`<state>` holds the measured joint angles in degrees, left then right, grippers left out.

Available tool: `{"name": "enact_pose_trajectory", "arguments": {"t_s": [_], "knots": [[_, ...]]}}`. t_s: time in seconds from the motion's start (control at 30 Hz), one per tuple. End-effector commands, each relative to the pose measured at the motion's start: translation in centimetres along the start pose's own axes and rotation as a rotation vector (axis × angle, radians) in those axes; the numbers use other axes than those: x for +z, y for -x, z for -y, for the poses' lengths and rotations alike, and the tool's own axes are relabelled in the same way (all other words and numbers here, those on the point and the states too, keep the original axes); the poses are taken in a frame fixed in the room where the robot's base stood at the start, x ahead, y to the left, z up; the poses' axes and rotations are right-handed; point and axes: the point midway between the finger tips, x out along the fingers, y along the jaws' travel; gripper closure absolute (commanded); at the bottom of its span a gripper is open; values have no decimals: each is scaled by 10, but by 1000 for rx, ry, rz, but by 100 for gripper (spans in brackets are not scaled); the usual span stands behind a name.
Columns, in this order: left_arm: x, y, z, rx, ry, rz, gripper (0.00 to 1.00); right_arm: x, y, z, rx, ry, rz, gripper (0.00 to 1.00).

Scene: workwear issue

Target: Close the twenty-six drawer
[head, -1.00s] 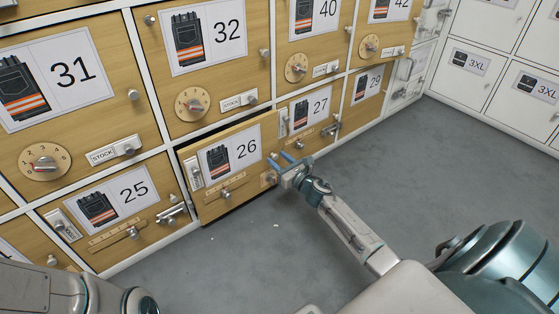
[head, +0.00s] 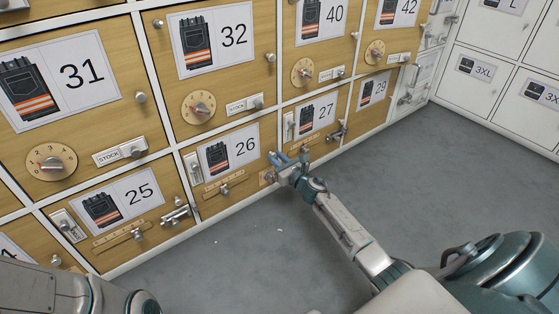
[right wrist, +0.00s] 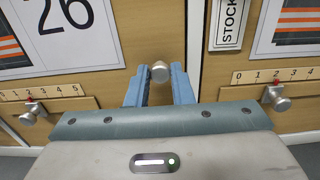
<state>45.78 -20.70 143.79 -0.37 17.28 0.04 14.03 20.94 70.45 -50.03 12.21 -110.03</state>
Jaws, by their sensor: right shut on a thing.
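The twenty-six drawer (head: 206,172) has a wooden front with a "26" label (head: 228,151) and looks flush, or nearly so, with the white frame around it. It also fills the left of the right wrist view (right wrist: 110,80). My right gripper (head: 281,160) is at the right side of this front. Its blue fingers (right wrist: 160,80) are shut on a round metal knob (right wrist: 160,70) of the drawer. In the head view the fingers mostly hide the knob. Of my left arm only a link shows at the lower left; its gripper is out of view.
Drawer 25 (head: 98,229) is to the left, drawer 27 (head: 303,131) to the right and door 32 (head: 165,84) above, all looking shut. A latch (head: 335,131) sticks out from drawer 27. White lockers (head: 480,85) stand at the right. The grey floor (head: 250,255) in front is clear.

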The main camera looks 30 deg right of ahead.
Motion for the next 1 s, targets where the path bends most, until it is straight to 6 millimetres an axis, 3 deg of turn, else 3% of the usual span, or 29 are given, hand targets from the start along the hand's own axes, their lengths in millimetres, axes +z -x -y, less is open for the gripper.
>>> {"name": "enact_pose_trajectory", "arguments": {"t_s": [0.07,0.1,0.17,0.57,1.0], "knots": [[0,0,0,0,0,0,64,3,-2,2,-5,1,3,100],[0,0,0,0,0,0,64,3,-3,2,-5,1,4,72],[0,0,0,0,0,0,64,3,-2,2,-4,1,4,60],[0,-1,0,0,0,0,64,2,6,1,-2,2,2,59],[-4,6,2,0,1,-2,64,-1,79,0,0,3,2,59]]}}
